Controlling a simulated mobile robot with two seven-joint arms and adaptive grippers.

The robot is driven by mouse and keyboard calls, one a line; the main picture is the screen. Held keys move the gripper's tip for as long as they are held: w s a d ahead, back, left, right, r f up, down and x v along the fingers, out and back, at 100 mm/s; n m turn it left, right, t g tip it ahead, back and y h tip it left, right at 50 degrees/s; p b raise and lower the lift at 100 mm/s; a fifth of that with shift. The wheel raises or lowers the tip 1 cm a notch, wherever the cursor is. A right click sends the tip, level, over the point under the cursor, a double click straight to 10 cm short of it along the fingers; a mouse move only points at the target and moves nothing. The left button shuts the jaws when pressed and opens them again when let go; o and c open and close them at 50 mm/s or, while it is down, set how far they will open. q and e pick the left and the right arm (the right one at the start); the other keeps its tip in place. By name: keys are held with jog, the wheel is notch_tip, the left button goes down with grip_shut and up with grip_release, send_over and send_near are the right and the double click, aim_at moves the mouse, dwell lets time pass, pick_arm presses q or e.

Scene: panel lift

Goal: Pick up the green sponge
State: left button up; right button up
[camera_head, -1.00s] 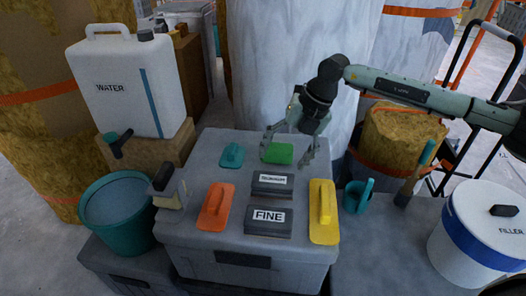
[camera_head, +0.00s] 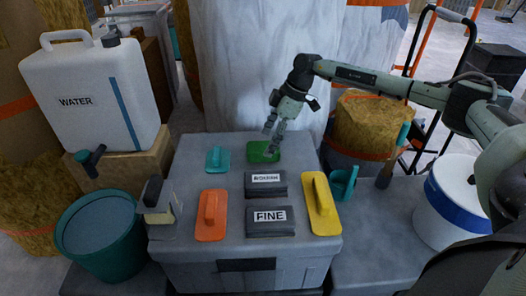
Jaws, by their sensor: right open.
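The green sponge (camera_head: 261,153) lies flat at the back middle of the grey box lid (camera_head: 188,175). My right gripper (camera_head: 272,140) comes down from above and to the right, with its fingers at and partly in front of the sponge. The fingers are apart; whether they touch the sponge I cannot tell. My left gripper does not show.
Nearby on the lid lie a teal float (camera_head: 218,159), an orange float (camera_head: 211,214), a yellow float (camera_head: 320,203) and two dark labelled blocks, one the FINE block (camera_head: 269,230). A water canister (camera_head: 95,95) and teal bucket (camera_head: 102,237) stand left. A teal cup (camera_head: 343,184) stands right.

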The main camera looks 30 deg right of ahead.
aim_at(264, 146)
jog(key=x, duration=0.3)
jog(key=shift+w+r, duration=0.1)
jog(key=shift+w, duration=0.05)
jog(key=shift+a+f, duration=0.1)
jog(key=shift+f, duration=0.1)
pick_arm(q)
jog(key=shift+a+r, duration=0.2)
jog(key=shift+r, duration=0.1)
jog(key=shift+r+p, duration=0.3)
pick_arm(e)
jog(key=shift+f, duration=0.25)
jog(key=c, duration=1)
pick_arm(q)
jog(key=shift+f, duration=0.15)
pick_arm(e)
jog(key=shift+c, duration=0.2)
